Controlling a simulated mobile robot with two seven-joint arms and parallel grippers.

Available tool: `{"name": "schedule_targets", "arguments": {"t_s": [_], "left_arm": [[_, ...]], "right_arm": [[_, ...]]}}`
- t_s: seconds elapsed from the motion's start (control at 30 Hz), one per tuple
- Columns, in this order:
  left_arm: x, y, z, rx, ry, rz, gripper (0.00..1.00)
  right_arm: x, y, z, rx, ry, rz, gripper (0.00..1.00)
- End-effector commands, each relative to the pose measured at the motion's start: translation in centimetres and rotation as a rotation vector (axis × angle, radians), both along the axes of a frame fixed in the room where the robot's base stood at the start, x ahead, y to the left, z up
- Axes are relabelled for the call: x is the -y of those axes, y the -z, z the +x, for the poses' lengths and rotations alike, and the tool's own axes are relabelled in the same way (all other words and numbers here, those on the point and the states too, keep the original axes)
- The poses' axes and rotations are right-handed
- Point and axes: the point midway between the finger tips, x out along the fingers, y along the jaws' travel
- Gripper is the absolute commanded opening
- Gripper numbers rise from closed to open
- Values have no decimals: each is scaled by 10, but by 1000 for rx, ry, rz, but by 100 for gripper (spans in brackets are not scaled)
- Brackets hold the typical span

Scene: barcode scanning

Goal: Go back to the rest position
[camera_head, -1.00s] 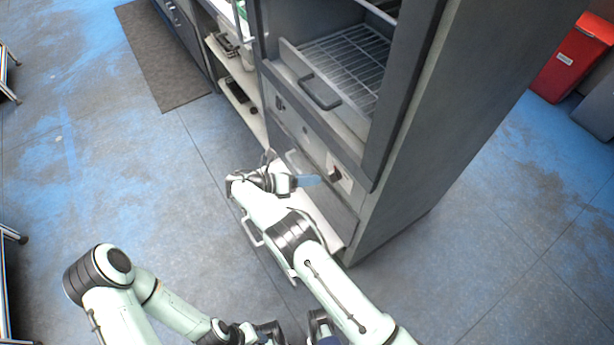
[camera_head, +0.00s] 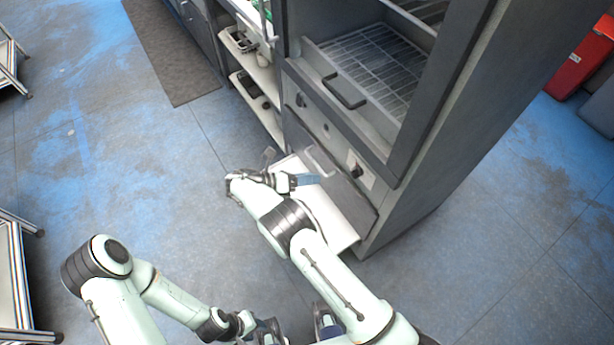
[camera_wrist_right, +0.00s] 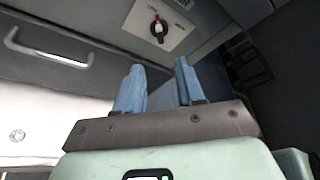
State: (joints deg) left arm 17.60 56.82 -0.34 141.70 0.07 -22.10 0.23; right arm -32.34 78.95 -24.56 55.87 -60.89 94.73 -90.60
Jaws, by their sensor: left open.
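My left gripper (camera_head: 297,332) is at the bottom edge of the head view, partly cut off. Its fingers are spread apart, and I see nothing between them. My right gripper (camera_head: 305,180) is in front of the lower part of the grey cabinet (camera_head: 440,150), over a pale panel (camera_head: 335,218) low on its front. In the right wrist view, its two blue fingers (camera_wrist_right: 160,88) stand apart with nothing between them. I cannot tell from the head view whether it touches the panel.
A wire-rack drawer (camera_head: 375,75) is in the cabinet, above a front with a dark knob (camera_head: 356,170). The knob also shows in the right wrist view (camera_wrist_right: 158,28). Shelves (camera_head: 258,98) stand to the left. A metal-framed cart (camera_head: 18,285) is at the left edge. Blue-grey floor between is clear.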

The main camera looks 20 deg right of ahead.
Motion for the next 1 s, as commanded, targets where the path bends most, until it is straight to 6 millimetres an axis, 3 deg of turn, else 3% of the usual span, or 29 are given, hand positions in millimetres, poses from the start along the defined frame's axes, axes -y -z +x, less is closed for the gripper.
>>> {"name": "schedule_targets", "arguments": {"t_s": [0.5,0.57,0.67,0.77,0.83,0.93,1.0], "left_arm": [[0,0,0,0,0,0,43],[0,0,0,0,0,0,43],[0,-2,1,1,0,0,43],[0,-5,2,2,0,0,43],[0,-8,3,3,0,0,43],[0,-12,5,6,0,0,43],[0,-16,6,7,0,0,43]], "right_arm": [[1,1,0,0,2,3,38],[5,7,-2,-2,9,18,38],[20,33,-13,-2,48,95,38],[43,82,-40,16,148,247,38],[56,121,-72,51,272,384,38],[60,171,-131,143,531,578,38],[52,195,-176,237,769,692,38]]}}
